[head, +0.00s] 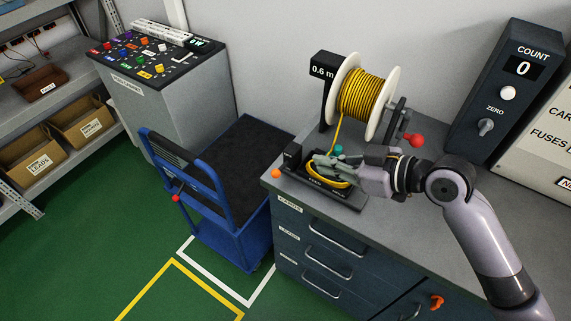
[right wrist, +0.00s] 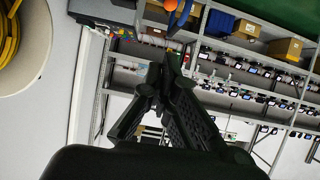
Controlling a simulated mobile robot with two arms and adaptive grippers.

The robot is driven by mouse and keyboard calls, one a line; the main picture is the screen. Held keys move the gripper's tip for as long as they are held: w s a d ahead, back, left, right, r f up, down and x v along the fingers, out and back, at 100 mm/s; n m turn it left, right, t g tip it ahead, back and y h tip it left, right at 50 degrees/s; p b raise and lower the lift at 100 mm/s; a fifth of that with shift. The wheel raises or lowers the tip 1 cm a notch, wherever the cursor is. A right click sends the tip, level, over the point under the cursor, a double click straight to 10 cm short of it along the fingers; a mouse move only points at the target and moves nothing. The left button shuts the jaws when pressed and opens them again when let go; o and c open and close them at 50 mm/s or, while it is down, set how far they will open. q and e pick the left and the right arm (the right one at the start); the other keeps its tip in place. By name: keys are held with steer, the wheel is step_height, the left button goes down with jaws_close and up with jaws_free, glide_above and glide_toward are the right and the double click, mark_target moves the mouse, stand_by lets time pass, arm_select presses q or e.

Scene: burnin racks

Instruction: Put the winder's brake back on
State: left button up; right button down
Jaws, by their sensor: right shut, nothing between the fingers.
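The winder stands on the grey bench, with a spool of yellow cable (head: 361,93) between white flanges, a red crank knob (head: 413,140) and a display (head: 323,70) reading 0.6 m. Yellow cable runs down to a dark base plate (head: 347,197) with a small coil (head: 344,184). An orange ball (head: 277,173) is at the plate's left end, and a teal knob (head: 339,149) is behind the fingers. No part is clearly labelled as the brake. My right gripper (head: 318,168) is shut and empty above the plate, right of the orange ball; its fingers (right wrist: 166,78) show in the wrist view. My left gripper is out of view.
A blue cart (head: 240,170) stands left of the bench. A count box (head: 510,85) reading 0 stands at the back right. Drawers (head: 330,245) with handles face the front. A grey cabinet (head: 185,105) and shelves with boxes are farther left.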

steer(key=p, duration=0.4)
glide_above(281, 168)
steer(key=s+d, duration=0.1)
steer(key=s, duration=0.2)
step_height(281, 168, down, 7)
steer(key=shift+w+f, duration=0.15)
steer(key=shift+f, duration=0.4)
